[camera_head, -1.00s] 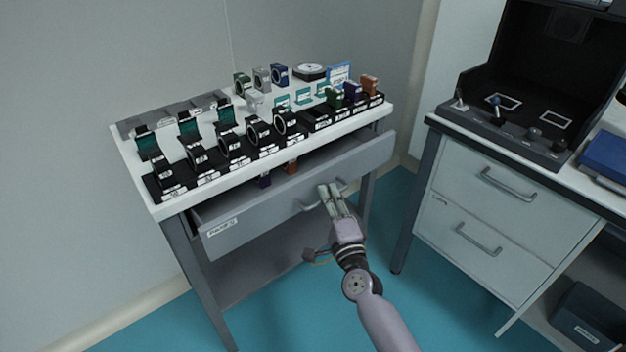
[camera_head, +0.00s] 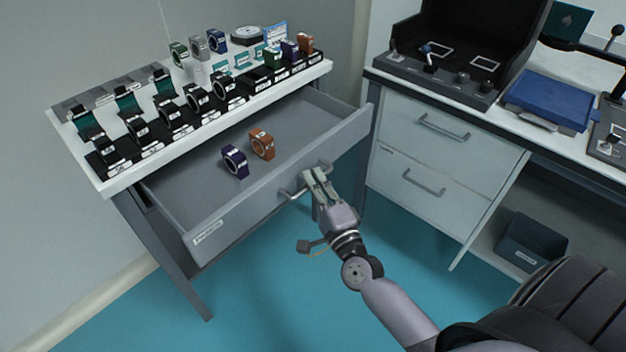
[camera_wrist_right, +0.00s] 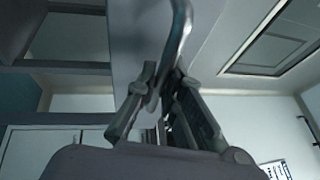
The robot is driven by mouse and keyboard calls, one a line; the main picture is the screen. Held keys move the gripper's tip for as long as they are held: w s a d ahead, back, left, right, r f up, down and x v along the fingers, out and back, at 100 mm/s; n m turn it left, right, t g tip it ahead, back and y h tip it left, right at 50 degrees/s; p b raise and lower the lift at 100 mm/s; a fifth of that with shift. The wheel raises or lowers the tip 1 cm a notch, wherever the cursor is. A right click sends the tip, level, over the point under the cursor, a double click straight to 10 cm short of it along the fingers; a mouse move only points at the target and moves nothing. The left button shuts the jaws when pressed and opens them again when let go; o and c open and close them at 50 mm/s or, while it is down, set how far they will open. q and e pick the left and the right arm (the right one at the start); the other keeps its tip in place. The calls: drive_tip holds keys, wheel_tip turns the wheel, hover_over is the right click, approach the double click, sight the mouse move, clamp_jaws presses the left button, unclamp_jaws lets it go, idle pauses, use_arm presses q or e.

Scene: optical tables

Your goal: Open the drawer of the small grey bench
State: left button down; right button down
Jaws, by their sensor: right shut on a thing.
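The small grey bench (camera_head: 165,247) stands at the left in the head view, with a white top. Its drawer (camera_head: 215,222) is pulled well out. A purple ring mount (camera_head: 235,162) and an orange ring mount (camera_head: 262,144) stand inside it. My right gripper (camera_head: 313,177) is shut on the drawer handle (camera_head: 291,194) at the drawer's front. In the right wrist view the fingers (camera_wrist_right: 160,90) are around the curved handle bar (camera_wrist_right: 181,35). My left gripper is not in view.
Several ring mounts and black holders (camera_head: 175,115) fill the bench top. To the right stands a larger bench with two shut drawers (camera_head: 440,145), a black open box (camera_head: 450,60) and a blue case (camera_head: 550,100) on top. Blue floor is clear below the drawer.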

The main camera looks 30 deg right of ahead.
drive_tip(key=c, duration=1.7)
unclamp_jaws()
drive_tip(key=s, duration=0.4)
drive_tip(key=s+f, duration=0.1)
drive_tip(key=s, duration=0.2)
drive_tip(key=s+f, duration=0.1)
drive_tip(key=s, duration=0.3)
drive_tip(key=shift+s+a+f, duration=0.1)
drive_tip(key=shift+s+a, duration=0.25)
drive_tip(key=shift+f, duration=0.1)
